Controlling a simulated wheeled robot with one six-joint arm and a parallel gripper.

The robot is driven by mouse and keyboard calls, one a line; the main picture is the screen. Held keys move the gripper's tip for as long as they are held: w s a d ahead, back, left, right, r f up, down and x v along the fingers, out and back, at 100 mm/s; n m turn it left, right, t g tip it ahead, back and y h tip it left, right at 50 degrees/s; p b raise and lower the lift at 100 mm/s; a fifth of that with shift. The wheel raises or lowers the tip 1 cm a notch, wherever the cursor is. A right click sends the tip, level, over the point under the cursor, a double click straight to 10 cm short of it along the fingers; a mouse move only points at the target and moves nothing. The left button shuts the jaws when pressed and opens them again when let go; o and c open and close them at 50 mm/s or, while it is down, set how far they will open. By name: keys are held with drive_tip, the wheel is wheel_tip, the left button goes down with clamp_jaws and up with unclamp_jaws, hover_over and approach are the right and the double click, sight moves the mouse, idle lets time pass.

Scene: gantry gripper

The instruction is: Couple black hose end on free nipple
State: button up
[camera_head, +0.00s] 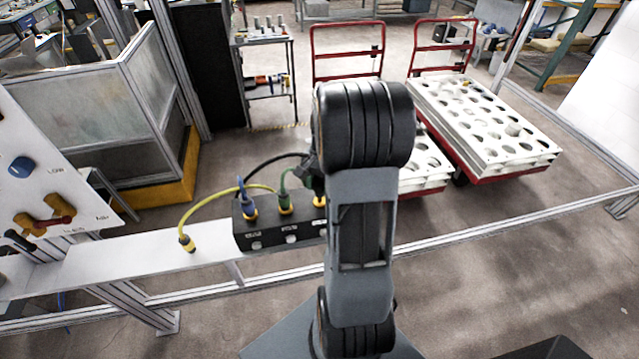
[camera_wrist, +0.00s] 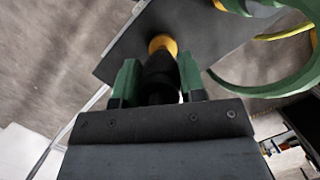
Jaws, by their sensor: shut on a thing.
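My gripper (camera_wrist: 158,72) has green fingers shut on the black hose end (camera_wrist: 160,66) in the wrist view. A yellow fitting (camera_wrist: 162,43) shows straight beyond the hose end, against the dark top of the block (camera_wrist: 125,55). They look in line and close; I cannot tell whether they are coupled. In the head view the black block (camera_head: 288,236) stands on the white shelf, and the yellow nipple (camera_head: 320,201) at its right end is partly hidden by my arm. The black hose (camera_head: 268,163) runs left from my gripper, which is mostly hidden there.
A blue hose end (camera_head: 249,207) and a green hose end (camera_head: 284,200) stand beside the nipple on the block. The green hose (camera_wrist: 262,92) loops close on the right in the wrist view. A yellow hose (camera_head: 203,206) arches down to the shelf (camera_head: 130,262).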

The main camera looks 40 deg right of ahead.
drive_tip(key=shift+f+b, duration=0.55)
drive_tip(key=shift+f, duration=0.4)
idle(0.4)
drive_tip(key=shift+r, duration=0.25)
drive_tip(key=shift+r+p, duration=0.45)
drive_tip(key=shift+p, duration=0.1)
idle(1.5)
drive_tip(key=shift+f, duration=0.6)
drive_tip(key=o, duration=0.9)
drive_tip(key=shift+o, duration=0.2)
drive_tip(key=b+v, duration=0.1)
drive_tip(key=v, duration=1.2)
drive_tip(key=shift+r+b, duration=0.35)
drive_tip(key=shift+r, duration=0.05)
